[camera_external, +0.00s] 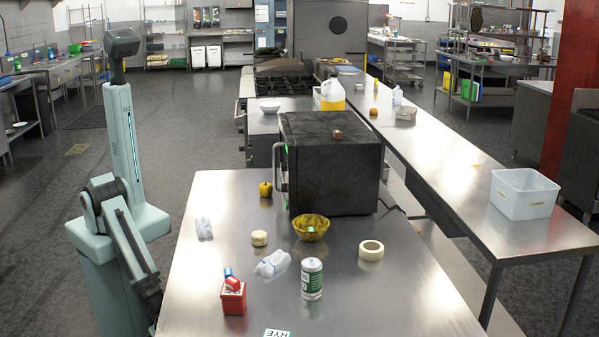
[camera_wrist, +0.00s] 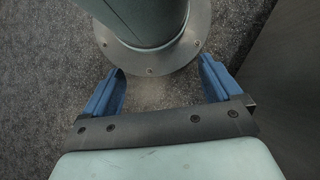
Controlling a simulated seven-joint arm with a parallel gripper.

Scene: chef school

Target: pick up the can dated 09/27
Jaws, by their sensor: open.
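I see no other clear can on this table. My gripper (camera_wrist: 161,85) shows in the wrist view with its two blue fingers wide apart and nothing between them. It points down at the grey floor and my base, off the table. In the external view my arm hangs at the table's left edge, and the gripper itself cannot be made out there.
Near the can are a red container (camera_external: 233,298), a crumpled clear plastic item (camera_external: 272,264), a tape roll (camera_external: 371,250) and a yellow patterned bowl (camera_external: 310,228). A black oven (camera_external: 333,165) stands behind. The table's near right part is clear. A label card (camera_external: 277,333) lies at the front.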

